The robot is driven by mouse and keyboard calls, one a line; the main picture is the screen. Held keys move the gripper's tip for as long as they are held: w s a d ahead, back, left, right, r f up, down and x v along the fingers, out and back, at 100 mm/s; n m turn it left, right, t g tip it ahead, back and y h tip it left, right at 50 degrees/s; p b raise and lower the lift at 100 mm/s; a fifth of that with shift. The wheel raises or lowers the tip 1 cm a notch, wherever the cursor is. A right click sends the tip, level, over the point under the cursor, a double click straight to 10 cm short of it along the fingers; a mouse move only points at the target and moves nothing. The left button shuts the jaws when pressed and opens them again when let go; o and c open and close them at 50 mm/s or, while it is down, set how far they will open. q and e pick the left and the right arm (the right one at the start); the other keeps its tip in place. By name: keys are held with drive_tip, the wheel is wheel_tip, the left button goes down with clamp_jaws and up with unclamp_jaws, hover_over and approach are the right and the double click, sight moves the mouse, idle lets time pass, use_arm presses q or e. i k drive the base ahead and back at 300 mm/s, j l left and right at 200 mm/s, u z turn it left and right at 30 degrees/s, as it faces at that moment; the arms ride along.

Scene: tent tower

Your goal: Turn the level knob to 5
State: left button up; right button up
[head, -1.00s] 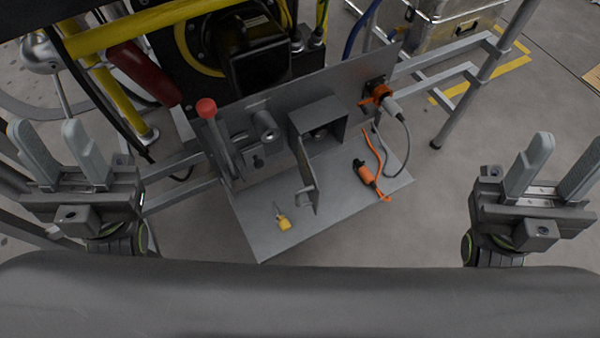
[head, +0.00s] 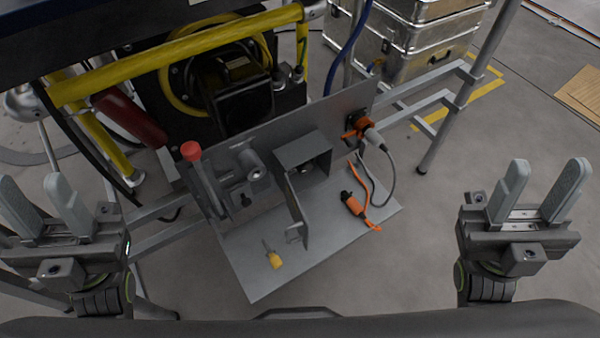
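A grey metal panel (head: 355,103) with a shelf (head: 255,285) stands in front of me. A box (head: 318,148) is mounted on it with its door (head: 298,210) swung open. A small round part (head: 306,169) shows in the shaded inside of the box; I cannot tell if it is the level knob. A grey cylindrical fitting (head: 254,172) sits left of the box. No numbers or pointer are readable. My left gripper (head: 30,185) is open and empty at the far left. My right gripper (head: 549,170) is open and empty at the right. Both are well apart from the panel.
A red-topped lever (head: 191,151) stands at the panel's left. A yellow-handled key (head: 274,260) and an orange connector (head: 353,204) lie on the shelf. A grey cable plugs into an orange socket (head: 357,127). Metal cases (head: 420,40) and frame poles (head: 455,110) stand behind right.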

sight(305, 168)
drive_tip(key=l+u, duration=0.3)
drive_tip(key=l, duration=1)
drive_tip(key=l+u, duration=0.25)
drive_tip(key=l, duration=1)
drive_tip(key=k, duration=0.05)
